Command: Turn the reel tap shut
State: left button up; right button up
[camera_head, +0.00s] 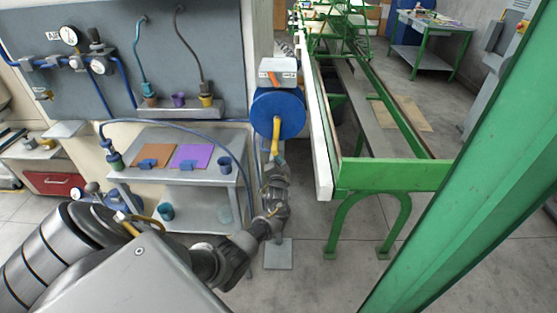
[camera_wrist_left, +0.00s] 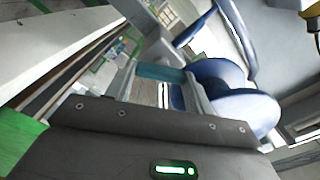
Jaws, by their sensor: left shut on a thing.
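The blue hose reel (camera_head: 292,108) is mounted at the end of the grey wall panel, with a yellow part (camera_head: 277,142) hanging at its front. My left gripper (camera_head: 276,160) is just below the reel, close to the yellow part. In the left wrist view, a short teal bar (camera_wrist_left: 160,73) lies between the fingers; it appears to be the handle of the reel tap, and the gripper is shut on it. The blue reel discs (camera_wrist_left: 240,105) are right beside the fingers there. The rest of the tap is hidden by the gripper. My right gripper is out of view.
A green frame (camera_head: 390,176) with a white rail (camera_head: 318,130) stands close on the right. A grey shelf table (camera_head: 190,174) holds orange and purple sheets and cups on the left. A thick green post (camera_head: 460,160) crosses the right foreground.

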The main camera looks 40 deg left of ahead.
pick_arm(q)
jog(key=m+p, duration=0.1)
jog(key=m, duration=0.4)
jog(key=shift+m, duration=0.8)
jog(key=o, duration=1)
jog(key=shift+w+f, duration=0.1)
jog(key=v, duration=1.1)
jog(key=shift+w, duration=0.1)
